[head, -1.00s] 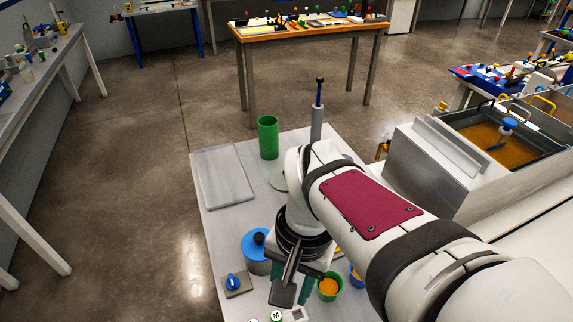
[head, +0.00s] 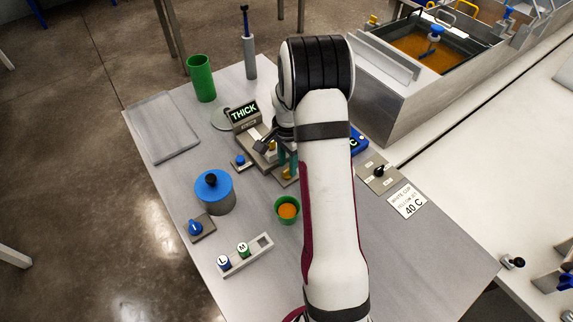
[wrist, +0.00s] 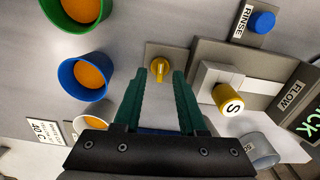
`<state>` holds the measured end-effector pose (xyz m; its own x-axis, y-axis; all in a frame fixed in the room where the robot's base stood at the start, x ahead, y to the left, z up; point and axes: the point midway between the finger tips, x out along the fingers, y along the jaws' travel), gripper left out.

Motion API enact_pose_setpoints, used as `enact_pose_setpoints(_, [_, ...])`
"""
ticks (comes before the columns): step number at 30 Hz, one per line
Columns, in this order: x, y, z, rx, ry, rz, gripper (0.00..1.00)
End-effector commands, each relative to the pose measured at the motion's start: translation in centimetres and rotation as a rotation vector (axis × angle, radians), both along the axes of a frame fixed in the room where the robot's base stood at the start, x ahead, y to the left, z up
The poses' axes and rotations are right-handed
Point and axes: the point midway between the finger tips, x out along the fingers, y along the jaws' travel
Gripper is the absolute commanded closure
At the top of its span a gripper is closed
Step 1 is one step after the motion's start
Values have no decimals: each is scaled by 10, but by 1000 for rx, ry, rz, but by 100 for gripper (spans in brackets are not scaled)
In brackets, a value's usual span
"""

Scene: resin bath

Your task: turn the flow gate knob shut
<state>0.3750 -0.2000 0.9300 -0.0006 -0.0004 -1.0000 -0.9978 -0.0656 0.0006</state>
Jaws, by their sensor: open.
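A small yellow knob (wrist: 159,68) on a tan square plate shows in the wrist view, beside the unit labelled FLOW (wrist: 288,97). It appears turned along the picture's vertical. In the head view the knob (head: 288,173) is partly hidden behind my gripper. My gripper (wrist: 160,76) is open, with its green fingers on either side of the knob in the picture. I cannot tell whether they touch it. In the head view my gripper (head: 287,164) points down over the knob's plate.
A yellow piece marked S (wrist: 228,98) sits in the unit close right of the fingers. A blue RINSE button (wrist: 262,22) is at upper right. Green (wrist: 84,10) and blue (wrist: 83,77) cups of orange liquid stand left. A THICK display (head: 243,112) stands behind.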

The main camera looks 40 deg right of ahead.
Motion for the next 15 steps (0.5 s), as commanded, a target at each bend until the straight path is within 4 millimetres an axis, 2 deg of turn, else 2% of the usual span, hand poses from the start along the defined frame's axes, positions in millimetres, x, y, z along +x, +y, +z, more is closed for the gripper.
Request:
enact_pose_setpoints(6, [0, 0, -16, 0, 0, -1, 59])
enact_pose_setpoints(13, [0, 0, -17, 0, -1, 0, 59])
enact_pose_setpoints(14, [0, 0, -17, 0, -1, 0, 61])
enact_pose_setpoints(15, [0, 0, -17, 0, -1, 0, 68])
